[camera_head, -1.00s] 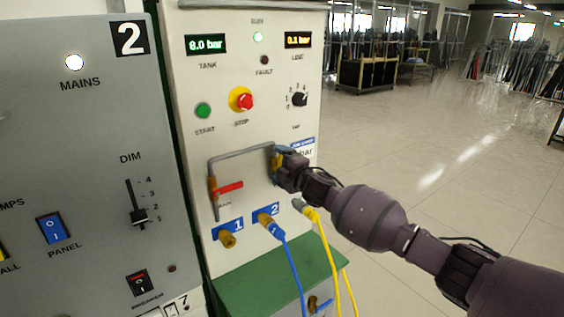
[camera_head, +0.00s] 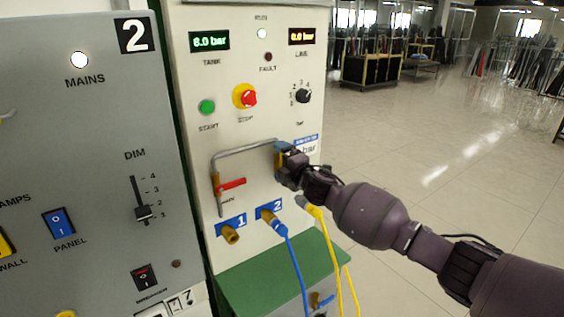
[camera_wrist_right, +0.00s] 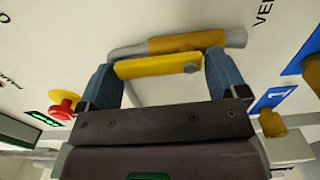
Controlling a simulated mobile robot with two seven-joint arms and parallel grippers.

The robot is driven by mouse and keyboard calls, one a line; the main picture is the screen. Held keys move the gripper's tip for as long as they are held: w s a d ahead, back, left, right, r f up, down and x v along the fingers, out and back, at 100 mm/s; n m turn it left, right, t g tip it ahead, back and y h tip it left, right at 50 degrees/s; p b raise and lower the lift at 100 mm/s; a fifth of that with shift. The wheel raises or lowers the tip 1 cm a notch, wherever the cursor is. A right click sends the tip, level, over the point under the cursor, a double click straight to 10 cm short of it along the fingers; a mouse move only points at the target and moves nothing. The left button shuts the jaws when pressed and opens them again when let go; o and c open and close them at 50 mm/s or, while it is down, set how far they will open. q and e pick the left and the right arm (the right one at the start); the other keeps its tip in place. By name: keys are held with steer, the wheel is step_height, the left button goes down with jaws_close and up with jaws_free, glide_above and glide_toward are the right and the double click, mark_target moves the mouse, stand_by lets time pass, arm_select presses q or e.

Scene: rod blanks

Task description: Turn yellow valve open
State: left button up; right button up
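The yellow valve lever (camera_wrist_right: 150,68) lies between the two blue fingers of my right gripper (camera_wrist_right: 163,63) in the right wrist view, roughly parallel to the brass valve body (camera_wrist_right: 187,42) behind it. A bolt shows near its right end. The fingers are wide apart, one near each end of the lever; the left finger overlaps its end, and contact is unclear. In the head view, my right gripper (camera_head: 281,151) is at the right end of the grey pipe and hides most of the yellow valve. My left gripper is not in view.
A red-handled valve (camera_head: 231,184) sits on the pipe's left leg. Below are port 1 (camera_head: 231,236) and port 2, which has a blue hose (camera_head: 292,255). A yellow hose (camera_head: 329,245) hangs close under my right gripper. A red stop button (camera_head: 249,98) is above.

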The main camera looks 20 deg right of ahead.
steer(key=shift+o, duration=0.5)
steer(key=shift+s, duration=0.1)
steer(key=v, duration=1)
steer(key=shift+s, duration=0.3)
steer(key=shift+d+r, duration=0.1)
steer(key=shift+d, duration=0.05)
